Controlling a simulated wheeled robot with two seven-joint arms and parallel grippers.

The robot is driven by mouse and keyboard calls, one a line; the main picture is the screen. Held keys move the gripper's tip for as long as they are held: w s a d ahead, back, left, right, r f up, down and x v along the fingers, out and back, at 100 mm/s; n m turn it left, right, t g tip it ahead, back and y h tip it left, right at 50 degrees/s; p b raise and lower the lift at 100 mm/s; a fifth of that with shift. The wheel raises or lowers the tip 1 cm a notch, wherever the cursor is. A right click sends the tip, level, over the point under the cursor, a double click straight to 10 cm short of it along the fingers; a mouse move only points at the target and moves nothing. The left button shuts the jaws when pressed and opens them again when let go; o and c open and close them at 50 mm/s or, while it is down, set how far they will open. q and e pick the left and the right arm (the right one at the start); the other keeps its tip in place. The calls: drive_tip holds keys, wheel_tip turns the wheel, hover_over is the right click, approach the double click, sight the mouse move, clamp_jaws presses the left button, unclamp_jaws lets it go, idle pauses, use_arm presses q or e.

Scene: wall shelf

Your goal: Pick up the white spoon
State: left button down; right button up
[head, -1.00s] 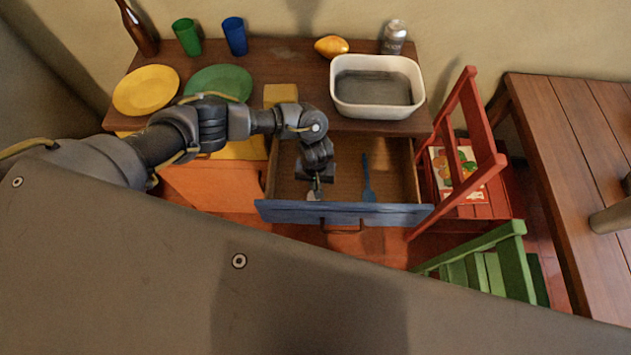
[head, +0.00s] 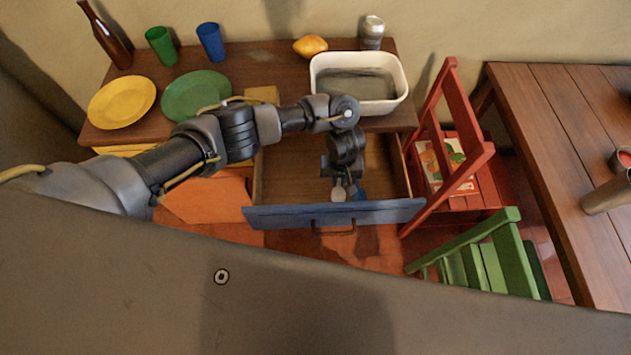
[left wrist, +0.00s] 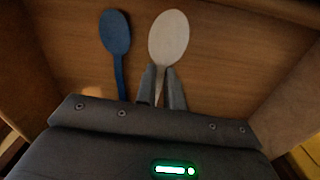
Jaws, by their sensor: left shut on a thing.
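The white spoon (left wrist: 169,40) shows in the left wrist view with its handle between the two fingers of my left gripper (left wrist: 162,85). The gripper is shut on that handle, and the pale bowl points away from my wrist. In the head view my left gripper (head: 344,178) reaches down over the open drawer, and the spoon's bowl (head: 339,192) shows just below it. I cannot tell how far the spoon is above the drawer floor. My right gripper is not in view.
A blue spoon (left wrist: 115,35) lies in the drawer beside the white one. The open drawer has a blue front (head: 290,216). A white basin (head: 402,77) stands on the cabinet top above. A red chair (head: 469,167) and a green chair (head: 480,262) stand to the right.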

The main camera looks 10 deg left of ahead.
use_arm(q)
drive_tip(key=d, duration=0.2)
drive_tip(key=w+d+b, duration=0.1)
drive_tip(key=d, duration=0.1)
drive_tip(key=d+b, duration=0.1)
drive_tip(key=d, duration=0.2)
drive_tip(key=shift+w, duration=0.3)
drive_tip(key=shift+d, duration=0.25)
drive_tip(key=shift+r, duration=0.1)
